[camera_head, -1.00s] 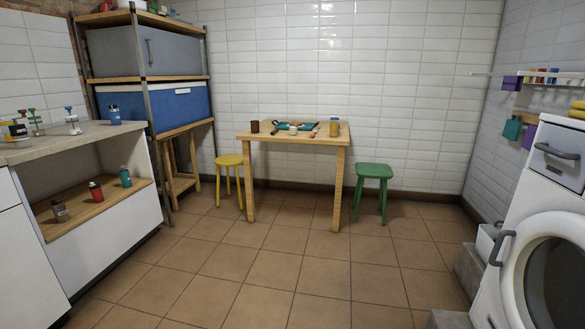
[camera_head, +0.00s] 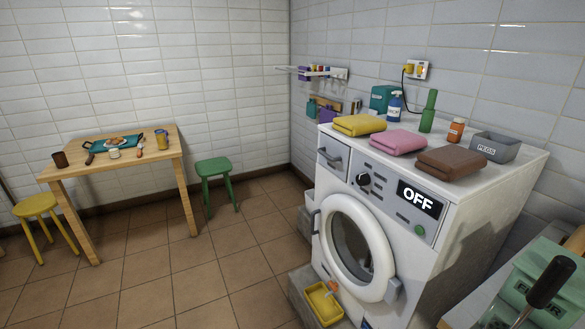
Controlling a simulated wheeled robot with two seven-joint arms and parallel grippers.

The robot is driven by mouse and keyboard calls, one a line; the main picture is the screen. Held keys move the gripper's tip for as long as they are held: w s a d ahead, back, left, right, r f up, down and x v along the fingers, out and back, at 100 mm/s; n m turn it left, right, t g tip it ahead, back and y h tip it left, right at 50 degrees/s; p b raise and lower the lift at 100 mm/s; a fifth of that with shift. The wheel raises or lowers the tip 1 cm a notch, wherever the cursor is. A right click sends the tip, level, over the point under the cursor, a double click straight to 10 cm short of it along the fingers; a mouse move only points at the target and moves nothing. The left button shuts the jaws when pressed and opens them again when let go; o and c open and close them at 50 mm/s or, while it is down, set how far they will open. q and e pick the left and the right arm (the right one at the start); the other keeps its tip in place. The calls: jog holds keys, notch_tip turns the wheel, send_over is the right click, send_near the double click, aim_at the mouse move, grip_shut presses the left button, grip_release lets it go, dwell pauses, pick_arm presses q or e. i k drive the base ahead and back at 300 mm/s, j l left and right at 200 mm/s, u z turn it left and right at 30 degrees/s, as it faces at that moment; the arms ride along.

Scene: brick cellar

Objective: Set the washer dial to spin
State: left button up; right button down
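The white washer (camera_head: 450,218) stands at the right of the head view, its front turned to the left. Its round black dial (camera_head: 363,179) sits on the grey control panel at the upper front. The dark display beside the dial (camera_head: 415,199) reads "OFF". A green round button (camera_head: 419,230) is below the display. The round door (camera_head: 352,247) looks closed, and the drawer (camera_head: 331,157) at the upper left of the front is shut. Neither of my grippers is in view.
Folded yellow, pink and brown towels (camera_head: 452,162), bottles and a grey pegs box (camera_head: 495,147) are on the washer top. A yellow tray (camera_head: 323,302) lies low before the washer. A green stool (camera_head: 216,180) and wooden table (camera_head: 165,160) stand left; tiled floor between is clear.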

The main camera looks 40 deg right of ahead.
aim_at(363, 178)
jog(key=k+z, duration=0.1)
jog(key=z, duration=1.8)
